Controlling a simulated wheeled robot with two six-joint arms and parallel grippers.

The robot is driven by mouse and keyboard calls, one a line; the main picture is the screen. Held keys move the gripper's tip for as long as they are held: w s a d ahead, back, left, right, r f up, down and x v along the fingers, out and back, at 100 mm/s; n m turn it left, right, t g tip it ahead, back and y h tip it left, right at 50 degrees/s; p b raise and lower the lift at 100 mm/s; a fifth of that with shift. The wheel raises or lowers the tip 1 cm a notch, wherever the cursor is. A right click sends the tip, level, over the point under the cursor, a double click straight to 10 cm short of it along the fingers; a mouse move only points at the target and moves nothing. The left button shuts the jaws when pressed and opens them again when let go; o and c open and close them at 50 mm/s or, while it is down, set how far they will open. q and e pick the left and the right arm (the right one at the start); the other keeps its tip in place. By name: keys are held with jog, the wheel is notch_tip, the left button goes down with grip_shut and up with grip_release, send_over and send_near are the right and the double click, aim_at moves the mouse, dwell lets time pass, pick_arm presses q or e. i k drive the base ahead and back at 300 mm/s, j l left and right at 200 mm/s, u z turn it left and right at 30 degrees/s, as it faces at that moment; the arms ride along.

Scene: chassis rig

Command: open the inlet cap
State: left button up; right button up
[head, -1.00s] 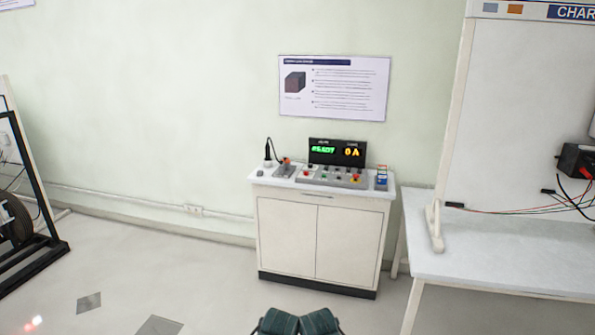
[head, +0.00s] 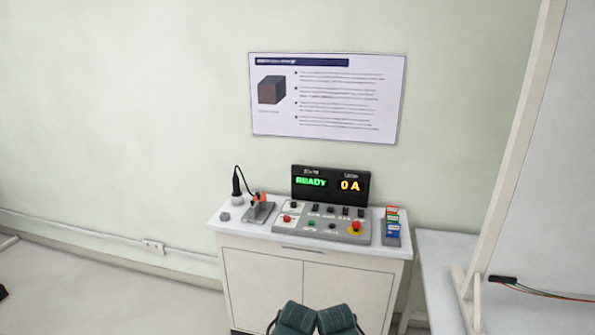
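No inlet cap can be made out in the head view. A low white cabinet carries a control console (head: 322,222) with buttons, small switches and a red knob on a yellow base (head: 355,228). Behind the console a black display (head: 330,186) reads READY in green and 0 A in yellow. Two dark green parts of mine show at the bottom edge, side by side. No gripper fingers show, so neither gripper can be seen, and nothing is seen held.
On the white cabinet (head: 262,282) are a black corded tool (head: 236,184), a grey block with an orange part (head: 259,209) and a rack of coloured cards (head: 392,227). A white table (head: 445,262) with an upright panel stands right.

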aim_at(259, 197)
jog(key=i+z, duration=0.15)
jog(key=i, duration=1.3)
